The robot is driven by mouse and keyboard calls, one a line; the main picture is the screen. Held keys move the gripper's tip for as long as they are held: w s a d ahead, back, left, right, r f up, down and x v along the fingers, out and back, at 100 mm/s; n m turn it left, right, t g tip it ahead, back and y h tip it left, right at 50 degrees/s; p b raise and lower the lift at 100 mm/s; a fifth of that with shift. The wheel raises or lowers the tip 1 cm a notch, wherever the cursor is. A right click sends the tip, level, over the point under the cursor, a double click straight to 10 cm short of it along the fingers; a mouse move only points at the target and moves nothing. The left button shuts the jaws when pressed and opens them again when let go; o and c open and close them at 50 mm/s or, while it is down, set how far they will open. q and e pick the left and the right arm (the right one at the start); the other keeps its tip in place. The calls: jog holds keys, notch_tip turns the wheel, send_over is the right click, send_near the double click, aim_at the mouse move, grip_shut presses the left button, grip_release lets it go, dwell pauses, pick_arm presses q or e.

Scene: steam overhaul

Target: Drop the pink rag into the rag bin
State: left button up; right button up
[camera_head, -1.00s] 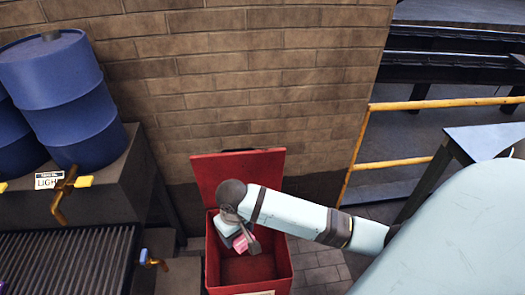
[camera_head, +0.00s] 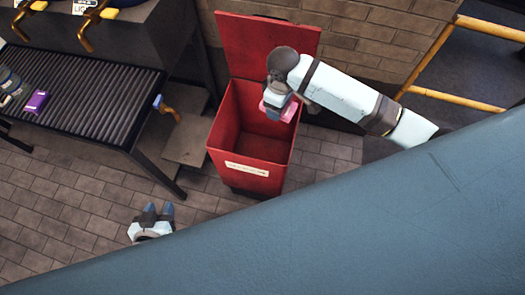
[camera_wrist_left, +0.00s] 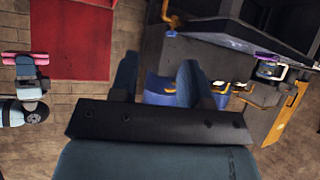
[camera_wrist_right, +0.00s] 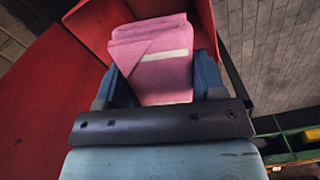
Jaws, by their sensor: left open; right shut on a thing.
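The rag bin (camera_head: 240,182) is a red box with a pale label on its front and its lid (camera_head: 265,45) open at the back. It is empty as far as I see inside. My right gripper (camera_head: 280,101) is shut on the folded pink rag (camera_head: 286,112), over the right part of the bin's opening. In the right wrist view the rag (camera_wrist_right: 155,50) sits between the fingers, with red bin surfaces around it. My left gripper (camera_head: 152,213) is open and empty, low in front of the bin to the left, apart from it.
A dark roller table (camera_head: 85,95) stands left of the bin, with a purple item (camera_head: 36,102) and other small items on it. A brass tap (camera_head: 167,108) sticks out from its right end. A brick wall is behind the bin; yellow rails (camera_head: 455,102) stand at right. Paved floor is clear in front.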

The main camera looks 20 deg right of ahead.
pick_arm(q)
notch_tip(320, 180, down, 11)
jog(key=w+d+b, duration=0.1)
jog(key=b, duration=1.2)
jog(key=shift+b, duration=0.4)
pick_arm(e)
jog(key=w+a+f+n, duration=0.1)
jog(key=w+f+n, duration=0.3)
jog(key=f+n, duration=0.3)
jog(key=w+a+f+n, duration=0.1)
jog(key=w+f+n, duration=0.4)
jog(key=n, duration=0.6)
notch_tip(320, 180, down, 3)
jog(key=shift+a+r, duration=0.15)
jog(key=shift+a, duration=0.25)
jog(key=o, duration=0.7)
jog(key=shift+c, duration=0.2)
jog(key=shift+o, duration=1.3)
pick_arm(q)
jog(key=shift+s+f, duration=0.15)
jog(key=shift+f, duration=0.3)
pick_arm(e)
jog(key=shift+s, duration=0.1)
